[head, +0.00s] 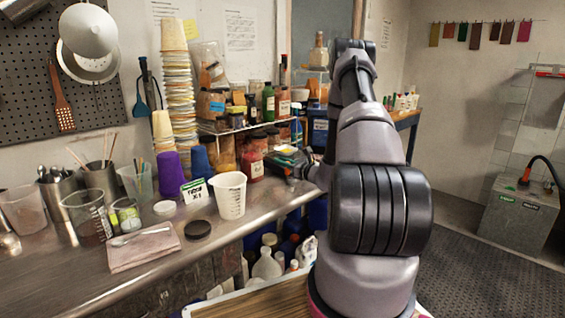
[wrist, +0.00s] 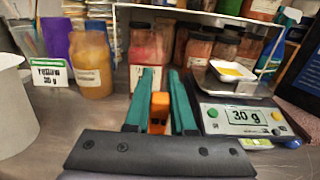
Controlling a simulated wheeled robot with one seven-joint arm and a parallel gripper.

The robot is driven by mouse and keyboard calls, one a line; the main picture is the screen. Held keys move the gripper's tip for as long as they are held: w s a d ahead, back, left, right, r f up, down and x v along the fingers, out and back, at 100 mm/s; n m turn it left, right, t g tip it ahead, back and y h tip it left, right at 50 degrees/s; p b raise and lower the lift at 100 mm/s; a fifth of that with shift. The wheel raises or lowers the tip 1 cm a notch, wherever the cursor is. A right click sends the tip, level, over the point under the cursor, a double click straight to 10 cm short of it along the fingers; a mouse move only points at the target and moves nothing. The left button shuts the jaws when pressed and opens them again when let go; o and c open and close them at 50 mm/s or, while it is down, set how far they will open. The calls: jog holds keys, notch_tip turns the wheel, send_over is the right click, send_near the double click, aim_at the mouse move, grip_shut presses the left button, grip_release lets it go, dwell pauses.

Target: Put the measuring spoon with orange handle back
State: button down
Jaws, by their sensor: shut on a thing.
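The orange handle of the measuring spoon (wrist: 159,112) shows between the teal fingers of my gripper (wrist: 160,82) in the wrist view. My gripper is shut on it. The spoon's bowl is hidden, and I cannot tell whether the spoon touches the counter. My gripper is over the metal counter, left of the scale and in front of the jars. In the head view my own arm covers most of this area, and I cannot make out the spoon there.
The scale (wrist: 240,118) reads 30 g and carries a white tray (wrist: 232,72) with yellow powder. Several jars, including a yellow one (wrist: 91,65), stand behind. A white measuring cup (head: 230,196), a "Yellow 30 g" card (wrist: 48,73) and a purple cup (head: 171,173) stand left. A folded cloth (head: 144,247) lies front left.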

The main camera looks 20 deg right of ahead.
jog(key=c, duration=0.8)
grip_release()
jog(key=shift+o, duration=0.2)
jog(key=v, duration=1.1)
jog(key=s+a+r+n+g+y, duration=0.3)
jog(key=s+a+r+n+g, duration=0.25)
jog(key=a+r+n, duration=0.4)
jog(key=s+a+r+n+g+y, duration=0.45)
jog(key=a+r+n+g, duration=0.25)
jog(key=a+r, duration=0.4)
jog(key=s+a+r+n+g+h, duration=0.1)
jog(key=s+a+r+n+h, duration=0.15)
jog(key=s, duration=0.25)
jog(key=s+a+r+n+g+h, duration=0.1)
jog(key=s+a+n+h, duration=0.1)
jog(key=s+n+h, duration=0.3)
jog(key=s+d+r+n+t+h, duration=0.3)
jog(key=s+r+t+h, duration=0.1)
jog(key=s+r, duration=0.3)
jog(key=shift+s+d+r+n+t, duration=0.35)
jog(key=shift+s+r+n, duration=0.05)
jog(key=shift+s, duration=0.15)
